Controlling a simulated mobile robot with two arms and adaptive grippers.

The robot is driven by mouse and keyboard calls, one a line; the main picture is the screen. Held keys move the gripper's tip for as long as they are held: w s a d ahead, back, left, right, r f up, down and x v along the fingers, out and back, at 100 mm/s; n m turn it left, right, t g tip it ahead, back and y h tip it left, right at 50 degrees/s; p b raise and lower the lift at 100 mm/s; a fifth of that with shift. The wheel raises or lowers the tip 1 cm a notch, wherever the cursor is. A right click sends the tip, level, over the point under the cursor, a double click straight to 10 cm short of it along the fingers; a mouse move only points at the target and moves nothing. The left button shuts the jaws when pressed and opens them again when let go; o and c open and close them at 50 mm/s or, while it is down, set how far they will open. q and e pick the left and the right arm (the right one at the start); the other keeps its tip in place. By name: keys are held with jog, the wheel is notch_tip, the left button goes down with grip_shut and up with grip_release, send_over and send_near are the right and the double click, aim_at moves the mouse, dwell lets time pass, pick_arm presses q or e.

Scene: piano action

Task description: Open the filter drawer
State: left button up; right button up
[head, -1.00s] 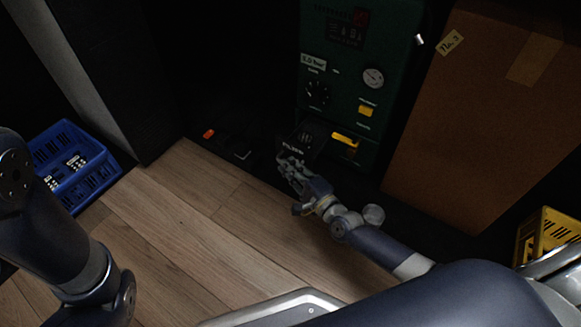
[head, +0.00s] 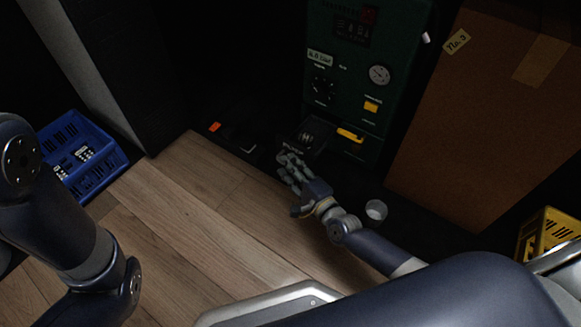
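A dark green machine (head: 345,98) stands at the back, with a gauge, a knob and a yellow button on its front. Low on its front, a black drawer-like part (head: 311,134) with pale lettering on its near edge juts out, beside a yellow lever (head: 350,136). I take the black part for the filter drawer; how far out it stands is too dark to judge. My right gripper (head: 286,163) is just in front of and below its near edge. Contact and the fingers' opening are unclear. My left arm shows at the left, but its gripper is out of view.
A blue crate (head: 97,176) stands at the left by a dark pillar. A large brown box (head: 478,120) stands right of the machine, with a yellow crate (head: 546,236) nearer. A small pale round object (head: 376,209) is beside my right forearm. Wooden floor (head: 190,215) is clear in front.

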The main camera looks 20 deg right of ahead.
jog(key=shift+s, duration=0.1)
jog(key=v, duration=1.1)
jog(key=shift+s+d, duration=0.15)
jog(key=shift+s, duration=0.2)
jog(key=shift+r, duration=0.15)
